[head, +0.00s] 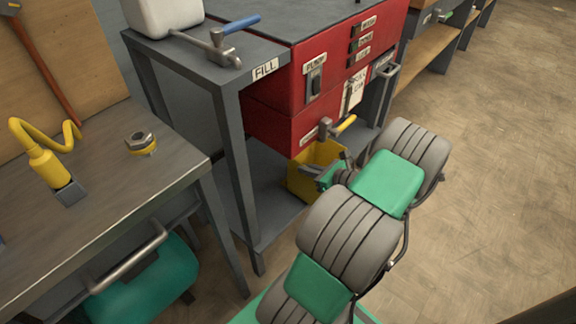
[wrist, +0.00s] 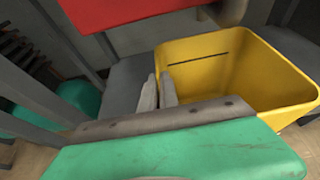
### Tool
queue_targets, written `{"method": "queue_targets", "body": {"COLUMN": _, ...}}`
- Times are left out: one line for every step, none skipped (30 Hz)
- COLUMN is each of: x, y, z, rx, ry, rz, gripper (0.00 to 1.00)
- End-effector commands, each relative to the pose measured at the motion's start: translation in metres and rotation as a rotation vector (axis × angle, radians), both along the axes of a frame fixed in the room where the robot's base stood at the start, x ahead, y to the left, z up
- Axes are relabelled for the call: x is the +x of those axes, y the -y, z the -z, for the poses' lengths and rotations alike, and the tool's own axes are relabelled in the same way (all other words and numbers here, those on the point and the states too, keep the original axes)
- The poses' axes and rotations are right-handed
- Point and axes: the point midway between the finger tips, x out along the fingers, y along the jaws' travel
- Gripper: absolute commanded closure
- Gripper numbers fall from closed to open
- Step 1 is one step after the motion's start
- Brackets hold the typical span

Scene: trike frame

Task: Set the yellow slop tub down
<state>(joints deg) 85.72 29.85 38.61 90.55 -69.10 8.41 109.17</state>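The yellow slop tub (head: 305,181) is under the red cabinet's tap, at the front edge of the lower shelf. In the wrist view the open-topped tub (wrist: 235,65) fills the upper right, and its visible inside looks empty. My gripper (wrist: 159,76) is at the tub's left wall, its two pale fingers close together at the rim. It appears shut on that wall. In the head view my gripper (head: 328,172) is small and partly hidden beside the tub. The tub's underside is hidden, so I cannot tell whether it touches the shelf.
The grey lower shelf (head: 258,205) has bare room left of the tub. The red cabinet (head: 325,80) overhangs it, with a tap (head: 328,128) just above the tub. A table leg (head: 238,170) stands at left. A workbench (head: 90,210) is nearer, with a teal tank (head: 145,285) below.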

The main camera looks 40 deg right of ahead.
Motion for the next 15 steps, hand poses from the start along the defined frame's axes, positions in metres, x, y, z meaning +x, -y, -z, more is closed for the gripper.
{"method": "queue_targets", "body": {"x": 0.016, "y": -0.002, "z": 0.003, "rx": -0.005, "ry": 0.001, "rz": -0.008, "gripper": 1.0}}
{"method": "queue_targets", "body": {"x": 0.024, "y": -0.003, "z": 0.003, "rx": -0.006, "ry": 0.002, "rz": -0.007, "gripper": 1.0}}
{"method": "queue_targets", "body": {"x": 0.032, "y": -0.004, "z": 0.002, "rx": -0.004, "ry": 0.002, "rz": -0.005, "gripper": 1.0}}
{"method": "queue_targets", "body": {"x": 0.037, "y": -0.003, "z": 0.002, "rx": -0.005, "ry": 0.001, "rz": -0.004, "gripper": 1.0}}
{"method": "queue_targets", "body": {"x": 0.041, "y": -0.004, "z": 0.002, "rx": -0.004, "ry": 0.0, "rz": -0.004, "gripper": 1.0}}
{"method": "queue_targets", "body": {"x": 0.045, "y": -0.004, "z": 0.001, "rx": -0.002, "ry": 0.001, "rz": -0.002, "gripper": 1.0}}
{"method": "queue_targets", "body": {"x": 0.049, "y": -0.004, "z": 0.001, "rx": -0.002, "ry": 0.001, "rz": -0.002, "gripper": 1.0}}
{"method": "queue_targets", "body": {"x": 0.053, "y": -0.005, "z": 0.001, "rx": -0.003, "ry": 0.002, "rz": -0.002, "gripper": 1.0}}
{"method": "queue_targets", "body": {"x": 0.06, "y": -0.006, "z": 0.001, "rx": -0.003, "ry": 0.002, "rz": -0.003, "gripper": 1.0}}
{"method": "queue_targets", "body": {"x": 0.066, "y": -0.006, "z": 0.002, "rx": -0.003, "ry": 0.002, "rz": -0.005, "gripper": 1.0}}
{"method": "queue_targets", "body": {"x": 0.073, "y": -0.006, "z": 0.002, "rx": -0.005, "ry": 0.001, "rz": -0.004, "gripper": 1.0}}
{"method": "queue_targets", "body": {"x": 0.082, "y": -0.007, "z": 0.002, "rx": -0.005, "ry": 0.002, "rz": -0.005, "gripper": 1.0}}
{"method": "queue_targets", "body": {"x": 0.088, "y": -0.008, "z": 0.002, "rx": -0.005, "ry": 0.003, "rz": -0.005, "gripper": 1.0}}
{"method": "queue_targets", "body": {"x": 0.091, "y": -0.008, "z": 0.004, "rx": -0.003, "ry": 0.003, "rz": -0.002, "gripper": 1.0}}
{"method": "queue_targets", "body": {"x": 0.088, "y": -0.007, "z": 0.015, "rx": -0.001, "ry": 0.002, "rz": 0.002, "gripper": 1.0}}
